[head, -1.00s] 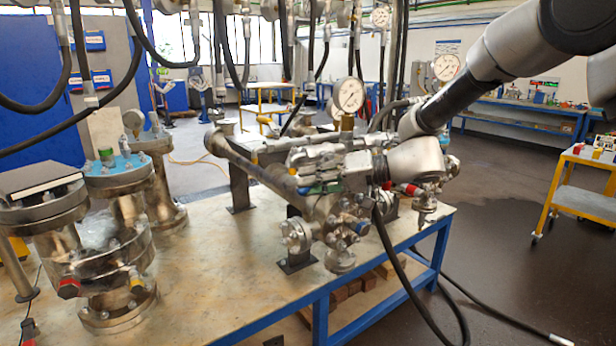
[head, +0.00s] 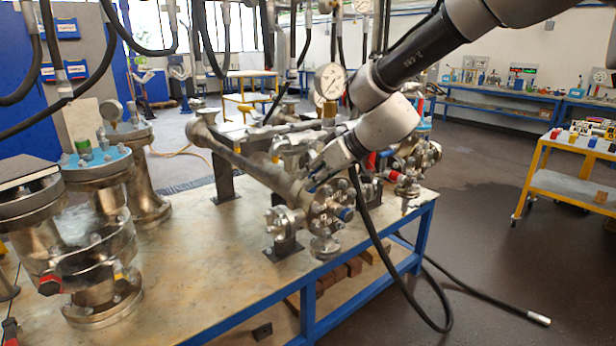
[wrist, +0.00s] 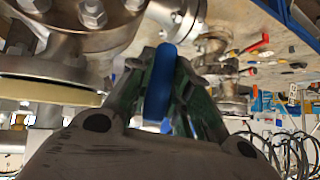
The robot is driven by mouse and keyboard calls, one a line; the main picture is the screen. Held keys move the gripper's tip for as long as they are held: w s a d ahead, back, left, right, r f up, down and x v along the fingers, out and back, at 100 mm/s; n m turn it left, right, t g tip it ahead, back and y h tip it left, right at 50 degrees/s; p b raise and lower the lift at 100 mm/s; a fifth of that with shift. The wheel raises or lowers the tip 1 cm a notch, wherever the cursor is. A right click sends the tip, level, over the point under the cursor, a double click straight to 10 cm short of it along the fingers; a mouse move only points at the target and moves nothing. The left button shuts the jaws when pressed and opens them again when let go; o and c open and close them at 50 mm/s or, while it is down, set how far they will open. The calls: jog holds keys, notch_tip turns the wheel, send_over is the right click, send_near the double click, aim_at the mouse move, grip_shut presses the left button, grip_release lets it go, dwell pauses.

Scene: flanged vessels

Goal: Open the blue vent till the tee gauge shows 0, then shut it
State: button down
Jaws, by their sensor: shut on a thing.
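The blue vent's handle (wrist: 160,85) stands edge-on between my gripper's two green-padded fingers in the wrist view. My gripper (wrist: 160,92) is shut on it. In the head view my gripper (head: 314,182) reaches down to the left, at the flanged pipework on the bench; the held handle cannot be made out there. A round white gauge (head: 331,81) stands on a brass stem above the tee, behind my wrist. Its needle is too small to read surely.
Flanged vessels (head: 98,235) stand at the left of the bench (head: 215,290). A black hose (head: 385,250) hangs over the bench's right edge. A yellow trolley (head: 540,178) stands at the right.

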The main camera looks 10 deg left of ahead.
jog(key=shift+w+d+n+t+h, duration=0.3)
jog(key=shift+w+d+t+h, duration=0.05)
jog(key=shift+t+h, duration=0.15)
dwell(0.3)
jog(key=c, duration=1.3)
grip_release()
jog(key=shift+w, duration=0.1)
jog(key=shift+d, duration=0.1)
jog(key=v, duration=1.2)
